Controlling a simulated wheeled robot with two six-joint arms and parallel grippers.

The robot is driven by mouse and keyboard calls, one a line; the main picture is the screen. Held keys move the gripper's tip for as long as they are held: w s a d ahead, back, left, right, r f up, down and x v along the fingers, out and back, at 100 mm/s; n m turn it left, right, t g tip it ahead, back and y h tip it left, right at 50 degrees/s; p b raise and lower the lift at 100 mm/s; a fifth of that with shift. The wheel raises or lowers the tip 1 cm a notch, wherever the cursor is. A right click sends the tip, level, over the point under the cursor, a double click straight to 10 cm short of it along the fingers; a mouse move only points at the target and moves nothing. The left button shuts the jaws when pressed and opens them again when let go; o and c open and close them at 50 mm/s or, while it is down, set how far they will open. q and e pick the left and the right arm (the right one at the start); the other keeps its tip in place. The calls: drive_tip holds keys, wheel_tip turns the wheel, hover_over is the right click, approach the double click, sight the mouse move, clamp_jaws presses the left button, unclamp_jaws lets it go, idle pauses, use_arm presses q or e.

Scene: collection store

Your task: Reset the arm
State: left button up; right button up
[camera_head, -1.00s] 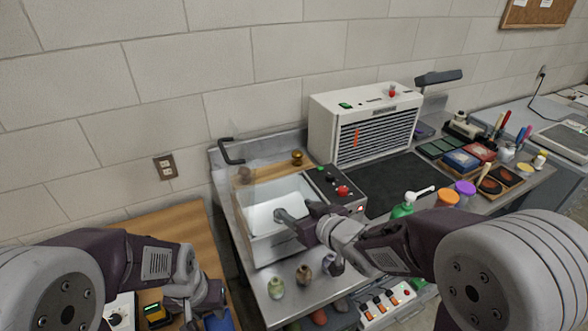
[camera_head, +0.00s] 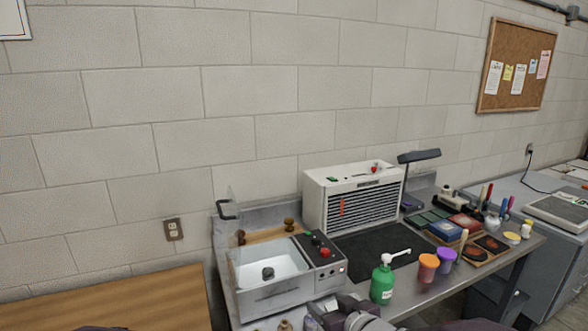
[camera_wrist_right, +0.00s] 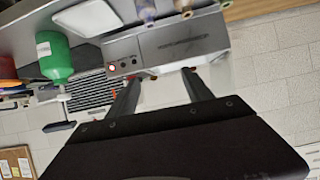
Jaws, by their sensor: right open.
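My right gripper (camera_wrist_right: 160,88) is open in the right wrist view, with its two dark fingers apart and nothing between them. In the head view, only part of my right wrist and gripper (camera_head: 338,316) shows at the bottom edge, in front of the white basin unit (camera_head: 285,298); its fingertips are hard to make out there. My left gripper is not in view; only a dark sliver of my arm shows at the bottom left.
A green pump bottle (camera_head: 383,283), an orange-lidded jar (camera_head: 428,267) and a purple-lidded jar (camera_head: 446,258) stand right of my right wrist. A white louvred box (camera_head: 355,197) stands behind a black mat (camera_head: 375,241). A wooden table (camera_head: 120,303) at left looks bare.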

drive_tip(key=s+d+f+m+g+h, duration=0.3)
drive_tip(key=d+f+h, duration=0.1)
drive_tip(key=d+f, duration=0.35)
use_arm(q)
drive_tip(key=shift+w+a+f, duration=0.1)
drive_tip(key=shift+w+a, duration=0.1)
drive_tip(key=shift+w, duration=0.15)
use_arm(e)
drive_tip(key=s+d+f+g, duration=0.1)
drive_tip(key=s+f+g, duration=0.2)
drive_tip(key=s, duration=0.4)
drive_tip(key=s+d+f+m+g, duration=0.1)
drive_tip(key=s+f+g, duration=0.2)
drive_tip(key=s, duration=0.5)
drive_tip(key=shift+g, duration=0.8)
